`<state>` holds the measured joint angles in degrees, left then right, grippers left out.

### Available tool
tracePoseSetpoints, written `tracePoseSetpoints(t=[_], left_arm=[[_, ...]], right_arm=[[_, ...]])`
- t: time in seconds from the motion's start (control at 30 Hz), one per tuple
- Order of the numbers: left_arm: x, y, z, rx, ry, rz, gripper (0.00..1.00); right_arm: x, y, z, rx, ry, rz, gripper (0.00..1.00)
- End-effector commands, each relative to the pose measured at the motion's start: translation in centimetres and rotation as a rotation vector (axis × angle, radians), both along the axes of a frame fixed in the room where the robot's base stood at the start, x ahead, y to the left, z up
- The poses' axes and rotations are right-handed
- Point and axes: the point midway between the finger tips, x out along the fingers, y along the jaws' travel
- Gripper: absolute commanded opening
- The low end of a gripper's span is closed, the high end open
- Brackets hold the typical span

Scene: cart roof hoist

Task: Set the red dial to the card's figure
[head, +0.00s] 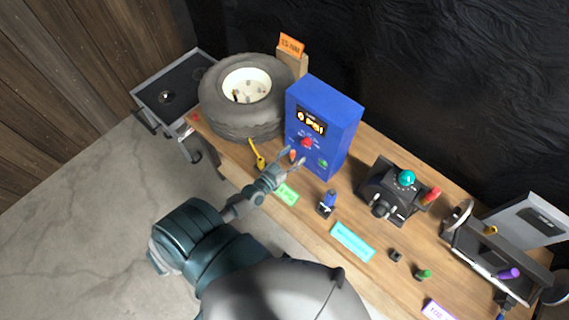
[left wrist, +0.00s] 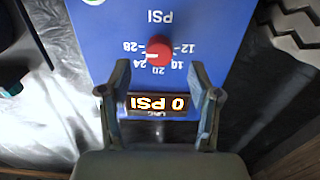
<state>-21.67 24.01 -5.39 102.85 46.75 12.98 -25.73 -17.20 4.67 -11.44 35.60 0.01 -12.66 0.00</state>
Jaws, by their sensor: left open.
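The red dial (head: 307,142) is on the front of a blue box (head: 322,112) standing on the bench. In the left wrist view the red dial (left wrist: 159,50) appears upside down, with figures from 12 to 28 and "PSI" around it; a pale mark shows on it. The box's display (left wrist: 158,104) reads 0 PSI. My left gripper (head: 292,160) is open and empty in front of the box; in the left wrist view its fingers (left wrist: 158,85) are spread either side of the display, apart from the dial. An orange card (head: 291,45) stands on a wooden block; its figure is too small to read surely.
A tyre (head: 240,115) lies left of the box. A yellow tool (head: 257,155), a green label (head: 286,194) and a small blue-topped item (head: 327,203) are near my gripper. A black device with a teal knob (head: 407,178) stands right. A grey cart (head: 170,85) is at left.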

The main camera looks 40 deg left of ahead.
Motion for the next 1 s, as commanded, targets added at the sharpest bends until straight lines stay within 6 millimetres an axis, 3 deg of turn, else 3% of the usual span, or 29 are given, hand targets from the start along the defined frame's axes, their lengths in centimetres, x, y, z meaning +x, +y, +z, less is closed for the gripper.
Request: tracePoseSetpoints(t=[0.1,0.3,0.77,0.87,1.0], left_arm=[[-2.8,0.2,-0.2,-0.001,0.005,-0.001,0.63],[-5.6,0.5,-0.1,-0.002,0.003,0.000,0.63],[-6.4,0.6,-0.2,-0.004,0.000,0.001,0.62],[-6.6,0.6,-0.7,-0.017,-0.004,0.007,0.62],[-7.7,0.9,-1.5,-0.043,-0.011,0.019,0.62]], right_arm=[[0.0,0.1,0.0,0.001,0.000,0.000,0.40],[0.0,0.1,0.0,0.001,0.000,0.000,0.40],[0.3,0.2,-0.2,0.002,-0.002,-0.001,0.40],[2.2,0.6,-1.4,0.005,-0.016,-0.003,0.40],[7.4,1.7,-3.3,0.011,-0.042,-0.010,0.40]])
